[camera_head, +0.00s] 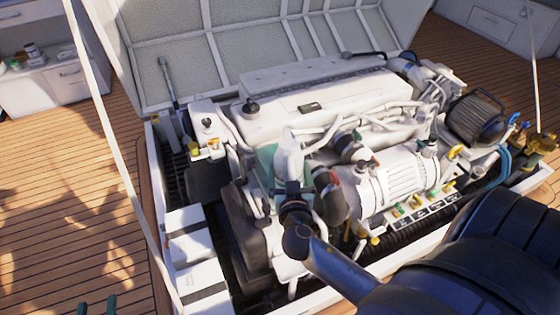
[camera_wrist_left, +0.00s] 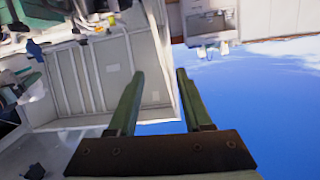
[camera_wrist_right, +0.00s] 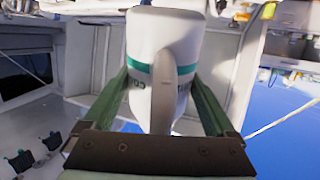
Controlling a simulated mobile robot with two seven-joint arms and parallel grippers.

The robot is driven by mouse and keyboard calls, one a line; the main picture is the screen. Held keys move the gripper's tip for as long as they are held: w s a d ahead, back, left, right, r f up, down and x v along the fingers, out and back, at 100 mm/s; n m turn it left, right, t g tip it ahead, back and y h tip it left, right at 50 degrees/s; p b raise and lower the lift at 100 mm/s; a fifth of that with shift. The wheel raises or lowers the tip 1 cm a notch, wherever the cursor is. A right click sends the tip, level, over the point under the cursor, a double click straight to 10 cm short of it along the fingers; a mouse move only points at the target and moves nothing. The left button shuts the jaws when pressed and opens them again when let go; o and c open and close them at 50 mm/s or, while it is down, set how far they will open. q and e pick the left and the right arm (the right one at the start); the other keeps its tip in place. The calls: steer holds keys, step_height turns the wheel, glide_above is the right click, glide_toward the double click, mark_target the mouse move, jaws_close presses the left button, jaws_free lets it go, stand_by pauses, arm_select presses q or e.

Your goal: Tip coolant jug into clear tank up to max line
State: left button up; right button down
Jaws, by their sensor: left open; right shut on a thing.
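The coolant jug (camera_wrist_right: 160,45) is white with a green band and lettering in the right wrist view. My right gripper (camera_wrist_right: 160,95) is shut on it, one green finger on each side. In the head view the jug (camera_head: 289,158) is a pale shape over the engine's front, partly hidden by my right wrist. A teal patch (camera_head: 267,163) shows beside it; I cannot tell whether this is the clear tank. No max line is legible. My left gripper (camera_head: 97,306) is open and empty at the bottom left, over the deck; its spread fingers show in the left wrist view (camera_wrist_left: 158,95).
The white engine (camera_head: 310,105) fills the hatch, with hoses and a silver cylinder (camera_head: 400,178) close to the right wrist. A raised hatch lid (camera_head: 250,45) stands behind. White boxes (camera_head: 190,245) sit at the hatch's left. The wooden deck (camera_head: 60,190) at left is clear.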

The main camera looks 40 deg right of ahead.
arm_select(q)
step_height(320, 180, up, 11)
steer(key=m+t+h+b, duration=0.1)
steer(key=m+t+h, duration=0.1)
steer(key=t, duration=0.2)
steer(key=shift+w+d+r+h+b, duration=0.15)
steer(key=shift+w+d+h+b, duration=0.15)
steer(key=shift+b, duration=0.1)
